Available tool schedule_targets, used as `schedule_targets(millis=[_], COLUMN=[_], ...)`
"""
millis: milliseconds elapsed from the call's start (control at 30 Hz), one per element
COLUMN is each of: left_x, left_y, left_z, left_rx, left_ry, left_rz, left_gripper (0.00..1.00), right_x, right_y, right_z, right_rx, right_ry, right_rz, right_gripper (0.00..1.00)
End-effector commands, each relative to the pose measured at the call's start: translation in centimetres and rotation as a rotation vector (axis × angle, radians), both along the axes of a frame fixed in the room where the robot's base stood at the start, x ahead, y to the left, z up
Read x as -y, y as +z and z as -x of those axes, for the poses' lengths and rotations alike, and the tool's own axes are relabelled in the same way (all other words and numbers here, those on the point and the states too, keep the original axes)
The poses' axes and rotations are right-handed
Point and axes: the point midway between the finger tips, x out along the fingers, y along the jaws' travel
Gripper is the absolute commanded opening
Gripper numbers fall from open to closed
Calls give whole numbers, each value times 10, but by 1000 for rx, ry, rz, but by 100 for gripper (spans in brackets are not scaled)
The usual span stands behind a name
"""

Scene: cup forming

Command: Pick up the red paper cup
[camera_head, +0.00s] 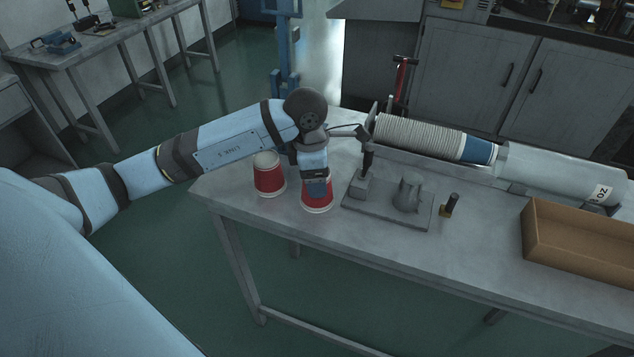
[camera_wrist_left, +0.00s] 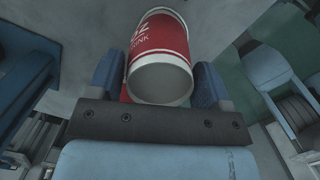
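Two red paper cups with white ends stand on the grey table. One cup (camera_head: 268,177) stands at the left, clear of my arm. The other cup (camera_head: 317,207) is partly hidden behind my left gripper (camera_head: 317,187), which points down at it. In the left wrist view, a red cup (camera_wrist_left: 158,50) with white lettering shows its white round end between the blue fingers of my left gripper (camera_wrist_left: 160,85). The fingers are spread, with a visible gap at the left one; contact at the right one is unclear. My right gripper is not in view.
A grey fixture plate (camera_head: 385,212) with metal blocks lies just right of the cups.

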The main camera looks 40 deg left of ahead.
Motion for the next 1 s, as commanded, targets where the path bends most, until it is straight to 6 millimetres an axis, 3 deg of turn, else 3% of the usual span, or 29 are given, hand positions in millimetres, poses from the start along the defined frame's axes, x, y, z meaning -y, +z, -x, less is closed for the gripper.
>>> schedule_targets(millis=[33, 133, 667, 867, 1000], left_x=[0, 0, 0, 0, 0], left_y=[0, 0, 10, 43, 86], left_z=[0, 0, -1, -1, -1], left_rx=[0, 0, 4, 6, 9], left_ry=[0, 0, 0, 0, -1], left_rz=[0, 0, 0, -1, 0], left_gripper=[60, 40, 40, 40, 40], right_x=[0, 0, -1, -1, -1], right_y=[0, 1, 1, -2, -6], right_z=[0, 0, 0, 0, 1], right_rx=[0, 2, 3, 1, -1], right_ry=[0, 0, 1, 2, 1], right_rz=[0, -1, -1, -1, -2], right_gripper=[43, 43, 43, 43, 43])
